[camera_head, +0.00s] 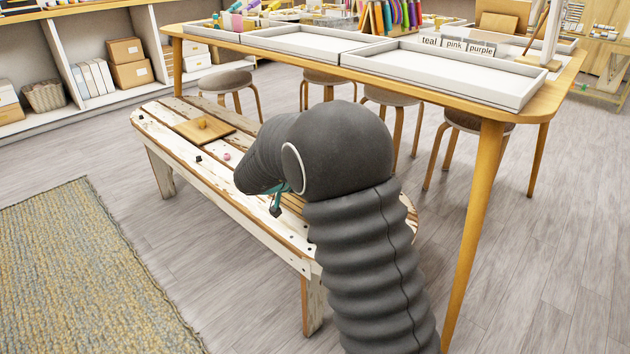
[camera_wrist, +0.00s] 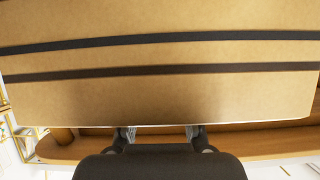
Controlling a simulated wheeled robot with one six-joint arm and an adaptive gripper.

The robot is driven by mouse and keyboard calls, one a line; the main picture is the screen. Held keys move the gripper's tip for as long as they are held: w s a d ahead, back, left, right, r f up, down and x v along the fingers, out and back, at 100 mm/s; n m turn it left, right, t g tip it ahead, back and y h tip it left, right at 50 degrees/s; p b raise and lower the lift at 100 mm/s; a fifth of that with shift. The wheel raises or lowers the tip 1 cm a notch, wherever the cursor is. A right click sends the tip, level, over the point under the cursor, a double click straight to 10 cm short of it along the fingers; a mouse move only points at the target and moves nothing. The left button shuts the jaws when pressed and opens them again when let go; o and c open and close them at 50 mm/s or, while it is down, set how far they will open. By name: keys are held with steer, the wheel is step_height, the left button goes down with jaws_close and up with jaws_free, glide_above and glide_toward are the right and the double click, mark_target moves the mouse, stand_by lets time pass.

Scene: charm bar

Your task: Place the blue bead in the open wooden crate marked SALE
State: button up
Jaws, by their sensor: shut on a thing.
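My gripper (camera_head: 276,207) is low over the middle of the worn white bench, partly hidden by my own arm. In the wrist view its two fingers (camera_wrist: 161,134) show at the bottom, apart from each other, with their tips hidden at the edge of a brown panel. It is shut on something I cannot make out. The brown slatted panel (camera_wrist: 160,98), with two dark lines across it, fills most of the wrist view. I cannot tell whether it is the crate. I cannot pick out the blue bead or a SALE mark.
The bench (camera_head: 218,183) bears a wooden board (camera_head: 187,130) with an orange bead (camera_head: 202,123), plus a pink bead (camera_head: 226,156) and a dark cube (camera_head: 198,158). A table (camera_head: 492,112) with white trays stands behind, stools under it. A rug (camera_head: 85,270) lies at left.

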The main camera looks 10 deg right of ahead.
steer(key=shift+f, duration=0.35)
steer(key=shift+s+f+p, duration=0.1)
steer(key=shift+f+p, duration=0.2)
steer(key=shift+f, duration=0.05)
steer(key=o, duration=0.8)
steer(key=shift+f, duration=0.2)
steer(key=shift+r, duration=0.15)
